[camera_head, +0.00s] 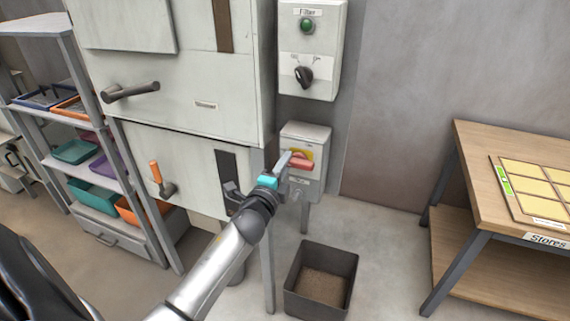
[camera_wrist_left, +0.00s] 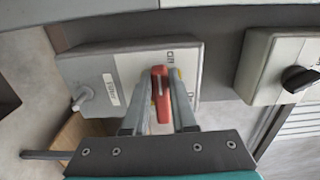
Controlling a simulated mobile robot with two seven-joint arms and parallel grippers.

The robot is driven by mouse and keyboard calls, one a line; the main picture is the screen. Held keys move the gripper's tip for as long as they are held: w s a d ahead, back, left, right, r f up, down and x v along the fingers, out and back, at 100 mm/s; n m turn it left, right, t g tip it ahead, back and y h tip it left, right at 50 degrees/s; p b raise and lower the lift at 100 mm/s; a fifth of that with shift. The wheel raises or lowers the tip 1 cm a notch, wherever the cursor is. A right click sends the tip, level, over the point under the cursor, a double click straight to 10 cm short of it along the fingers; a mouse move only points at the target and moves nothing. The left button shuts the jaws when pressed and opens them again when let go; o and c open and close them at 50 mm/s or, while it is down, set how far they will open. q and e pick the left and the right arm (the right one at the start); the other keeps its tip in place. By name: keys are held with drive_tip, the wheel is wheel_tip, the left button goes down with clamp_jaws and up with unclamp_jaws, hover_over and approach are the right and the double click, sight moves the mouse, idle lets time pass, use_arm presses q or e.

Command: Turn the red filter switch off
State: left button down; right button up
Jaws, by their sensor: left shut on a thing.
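The red switch handle (camera_head: 302,163) sits on a yellow plate on a small grey box (camera_head: 306,133) on the wall, below the filter control box. In the head view my left gripper (camera_head: 291,165) reaches the handle and partly covers it. In the left wrist view the red handle (camera_wrist_left: 160,97) stands between the two fingers of my left gripper (camera_wrist_left: 158,105), which are shut on it. ON and OFF style lettering shows by the handle in that view, too small to read surely. My right gripper is not seen.
The filter box (camera_head: 312,50) with a green lamp and black knob (camera_head: 303,74) hangs above. A dark bin (camera_head: 321,279) stands on the floor below. A wooden table (camera_head: 500,190) is at right, a shelf with coloured trays (camera_head: 95,185) at left.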

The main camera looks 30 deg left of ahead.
use_arm(q)
drive_tip(key=shift+d+f, duration=0.25)
drive_tip(key=shift+d, duration=0.15)
drive_tip(key=c, duration=0.7)
unclamp_jaws()
drive_tip(key=shift+w+r, duration=0.1)
drive_tip(key=shift+r, duration=0.1)
drive_tip(key=shift+a, duration=0.1)
drive_tip(key=v, duration=1.5)
